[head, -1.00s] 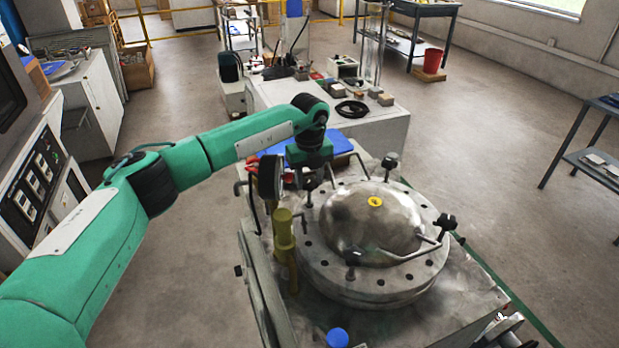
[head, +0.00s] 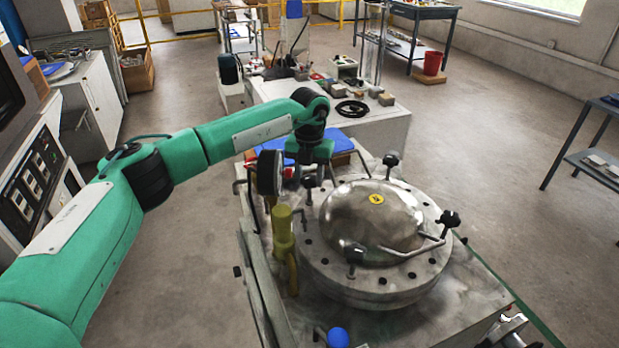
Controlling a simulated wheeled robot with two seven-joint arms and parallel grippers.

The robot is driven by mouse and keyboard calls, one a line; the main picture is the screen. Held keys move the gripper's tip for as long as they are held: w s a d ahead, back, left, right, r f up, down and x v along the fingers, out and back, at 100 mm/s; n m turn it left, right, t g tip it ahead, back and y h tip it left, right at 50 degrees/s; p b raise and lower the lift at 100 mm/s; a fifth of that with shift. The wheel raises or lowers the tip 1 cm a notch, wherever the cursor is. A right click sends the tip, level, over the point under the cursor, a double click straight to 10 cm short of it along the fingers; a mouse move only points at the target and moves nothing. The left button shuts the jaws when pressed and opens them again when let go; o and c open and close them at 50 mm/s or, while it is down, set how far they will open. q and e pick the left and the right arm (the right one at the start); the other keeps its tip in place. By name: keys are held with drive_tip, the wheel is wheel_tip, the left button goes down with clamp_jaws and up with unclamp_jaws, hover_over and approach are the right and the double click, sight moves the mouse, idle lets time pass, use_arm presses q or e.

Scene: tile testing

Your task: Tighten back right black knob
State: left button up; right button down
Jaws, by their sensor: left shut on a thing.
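A round metal vessel with a domed lid (head: 370,222) sits on the metal bench. Black knobs stand around its rim: the back right knob (head: 390,160), the front right knob (head: 449,219), the front left knob (head: 354,253) and the back left knob (head: 309,183). My left gripper (head: 308,175) points down at the back left knob and is shut on it. My right gripper is out of view.
A dark gauge (head: 268,173) and a yellow valve (head: 283,232) stand just left of the vessel, close to my left gripper. A blue ball knob (head: 338,337) is at the front. A white table (head: 372,125) with small parts stands behind.

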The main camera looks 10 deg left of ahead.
use_arm(q)
drive_tip(key=m+b, duration=0.1)
drive_tip(key=m, duration=0.3)
drive_tip(key=shift+m, duration=0.3)
drive_tip(key=m, duration=0.3)
drive_tip(key=shift+b, duration=0.35)
drive_tip(key=shift+r+m, duration=0.1)
drive_tip(key=shift+m, duration=1.1)
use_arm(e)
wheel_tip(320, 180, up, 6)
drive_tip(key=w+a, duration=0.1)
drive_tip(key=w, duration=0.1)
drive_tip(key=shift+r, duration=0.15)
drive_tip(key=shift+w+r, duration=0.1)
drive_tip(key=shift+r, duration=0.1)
use_arm(q)
drive_tip(key=o, duration=1)
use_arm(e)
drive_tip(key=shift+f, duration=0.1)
